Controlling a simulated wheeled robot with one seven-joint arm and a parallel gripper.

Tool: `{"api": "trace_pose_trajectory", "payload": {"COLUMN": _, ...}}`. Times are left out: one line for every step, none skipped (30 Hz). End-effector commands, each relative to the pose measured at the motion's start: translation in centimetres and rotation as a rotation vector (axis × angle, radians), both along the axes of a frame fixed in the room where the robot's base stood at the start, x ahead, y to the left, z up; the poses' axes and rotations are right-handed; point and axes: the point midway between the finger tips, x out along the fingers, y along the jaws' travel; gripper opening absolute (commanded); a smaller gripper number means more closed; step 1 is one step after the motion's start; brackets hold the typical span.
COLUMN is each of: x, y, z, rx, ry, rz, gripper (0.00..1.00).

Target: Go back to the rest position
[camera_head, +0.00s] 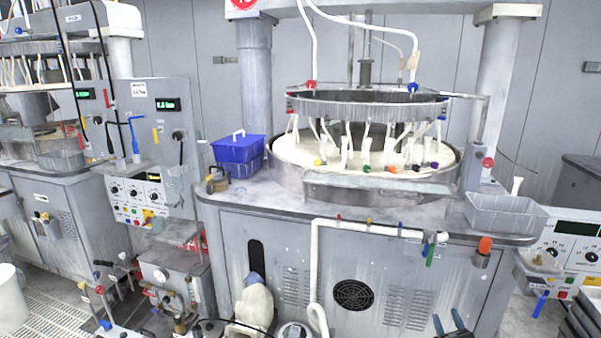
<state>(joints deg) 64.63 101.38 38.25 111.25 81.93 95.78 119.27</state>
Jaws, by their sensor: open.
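My gripper (449,318) shows at the bottom edge, right of centre. Only its two dark fingertips are in view, apart from each other with nothing between them. They appear in front of the grey cabinet (453,273) of the polishing machine. The rest of the gripper is cut off by the frame's lower edge.
A round polishing platen (285,160) with tubes and coloured caps stands on the bench. A blue basket (238,150) and brass padlock-like item (216,180) lie left of it, a grey tray (505,212) right. A white pipe (315,262) runs along the cabinet front.

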Motion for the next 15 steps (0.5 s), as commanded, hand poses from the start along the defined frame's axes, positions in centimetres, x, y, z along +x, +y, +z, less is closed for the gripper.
{"api": "trace_pose_trajectory", "payload": {"x": 0.1, "y": 0.4, "z": 0.8, "rx": -0.051, "ry": -0.017, "rz": 0.019, "gripper": 0.43}}
{"api": "trace_pose_trajectory", "payload": {"x": 0.1, "y": 0.6, "z": 1.2, "rx": -0.084, "ry": -0.029, "rz": 0.029, "gripper": 0.43}}
{"api": "trace_pose_trajectory", "payload": {"x": 0.1, "y": 0.9, "z": 1.9, "rx": -0.131, "ry": -0.046, "rz": 0.042, "gripper": 0.43}}
{"api": "trace_pose_trajectory", "payload": {"x": 0.0, "y": 1.2, "z": 2.4, "rx": -0.169, "ry": -0.062, "rz": 0.056, "gripper": 0.43}}
{"api": "trace_pose_trajectory", "payload": {"x": 0.0, "y": 1.5, "z": 3.0, "rx": -0.211, "ry": -0.078, "rz": 0.067, "gripper": 0.43}}
{"api": "trace_pose_trajectory", "payload": {"x": -0.1, "y": 2.0, "z": 3.7, "rx": -0.269, "ry": -0.103, "rz": 0.085, "gripper": 0.43}}
{"api": "trace_pose_trajectory", "payload": {"x": -0.1, "y": 2.3, "z": 4.3, "rx": -0.311, "ry": -0.123, "rz": 0.097, "gripper": 0.43}}
{"api": "trace_pose_trajectory", "payload": {"x": -0.2, "y": 2.6, "z": 4.9, "rx": -0.353, "ry": -0.145, "rz": 0.108, "gripper": 0.43}}
{"api": "trace_pose_trajectory", "payload": {"x": -0.4, "y": 3.1, "z": 5.6, "rx": -0.409, "ry": -0.173, "rz": 0.125, "gripper": 0.43}}
{"api": "trace_pose_trajectory", "payload": {"x": -0.5, "y": 3.4, "z": 6.1, "rx": -0.451, "ry": -0.196, "rz": 0.137, "gripper": 0.43}}
{"api": "trace_pose_trajectory", "payload": {"x": -0.6, "y": 3.7, "z": 6.6, "rx": -0.491, "ry": -0.22, "rz": 0.149, "gripper": 0.43}}
{"api": "trace_pose_trajectory", "payload": {"x": -0.8, "y": 4.2, "z": 7.3, "rx": -0.544, "ry": -0.254, "rz": 0.165, "gripper": 0.43}}
{"api": "trace_pose_trajectory", "payload": {"x": -0.9, "y": 4.5, "z": 7.8, "rx": -0.585, "ry": -0.278, "rz": 0.175, "gripper": 0.43}}
{"api": "trace_pose_trajectory", "payload": {"x": -1.1, "y": 4.8, "z": 8.3, "rx": -0.623, "ry": -0.305, "rz": 0.187, "gripper": 0.43}}
{"api": "trace_pose_trajectory", "payload": {"x": -1.3, "y": 5.2, "z": 9.0, "rx": -0.674, "ry": -0.341, "rz": 0.201, "gripper": 0.43}}
